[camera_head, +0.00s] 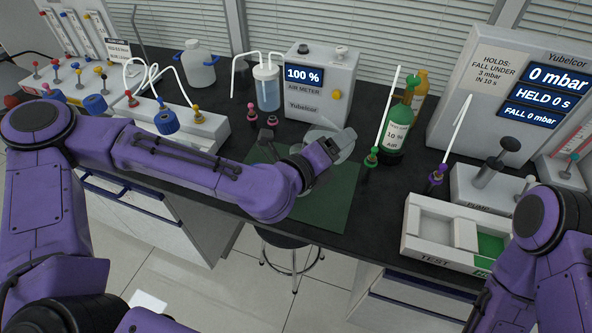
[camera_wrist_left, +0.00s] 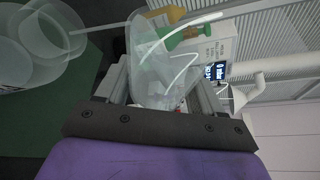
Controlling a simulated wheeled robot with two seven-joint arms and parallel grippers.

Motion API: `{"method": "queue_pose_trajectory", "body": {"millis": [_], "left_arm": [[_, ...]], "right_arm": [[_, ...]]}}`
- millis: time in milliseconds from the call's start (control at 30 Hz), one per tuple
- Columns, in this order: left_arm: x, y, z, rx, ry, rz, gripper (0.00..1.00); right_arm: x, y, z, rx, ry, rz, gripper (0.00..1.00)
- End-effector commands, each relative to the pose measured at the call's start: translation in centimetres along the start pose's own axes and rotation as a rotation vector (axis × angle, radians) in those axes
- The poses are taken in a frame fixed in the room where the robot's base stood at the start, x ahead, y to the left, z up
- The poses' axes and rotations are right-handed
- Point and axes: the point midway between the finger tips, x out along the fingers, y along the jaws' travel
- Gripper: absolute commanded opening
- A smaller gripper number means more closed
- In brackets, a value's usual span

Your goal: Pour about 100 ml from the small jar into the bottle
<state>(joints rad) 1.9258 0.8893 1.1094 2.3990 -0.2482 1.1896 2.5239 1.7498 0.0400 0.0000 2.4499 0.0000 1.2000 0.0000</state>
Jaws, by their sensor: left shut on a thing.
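A clear, translucent small jar (camera_wrist_left: 152,62) sits between the fingers of my left gripper (camera_wrist_left: 155,85) in the left wrist view. The gripper is shut on it. A larger translucent bottle (camera_wrist_left: 38,45) with round rims is at the upper left of that view, beside the held jar and apart from the fingers. In the head view my left gripper (camera_head: 335,147) is over the far part of the green mat (camera_head: 328,200), with pale clear glass or plastic behind it. The arm hides most of it, and I cannot make out a liquid level. My right gripper is outside the view.
The air meter (camera_head: 320,88) and a clear wash vessel (camera_head: 267,88) stand behind. A green gas bottle (camera_head: 396,130) and tubes on stands are right of the gripper. A white test tray (camera_head: 425,244) lies at the right front. The mat's near part is free.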

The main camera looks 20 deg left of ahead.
Motion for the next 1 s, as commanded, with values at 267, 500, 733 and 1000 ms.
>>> {"method": "queue_pose_trajectory", "body": {"millis": [267,500,733,1000], "left_arm": [[0.0,0.3,-0.1,0.265,0.001,0.108,0.25],[0.3,-1.8,-0.8,0.268,0.001,0.108,0.25],[0.7,-4.4,-1.6,0.268,0.001,0.107,0.25],[1.1,-6.8,-2.4,0.265,0.000,0.108,0.25]], "right_arm": [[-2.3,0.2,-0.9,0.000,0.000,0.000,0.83],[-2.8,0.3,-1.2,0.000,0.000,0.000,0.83],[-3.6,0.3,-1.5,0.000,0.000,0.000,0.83],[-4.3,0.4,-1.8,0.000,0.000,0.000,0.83]]}}
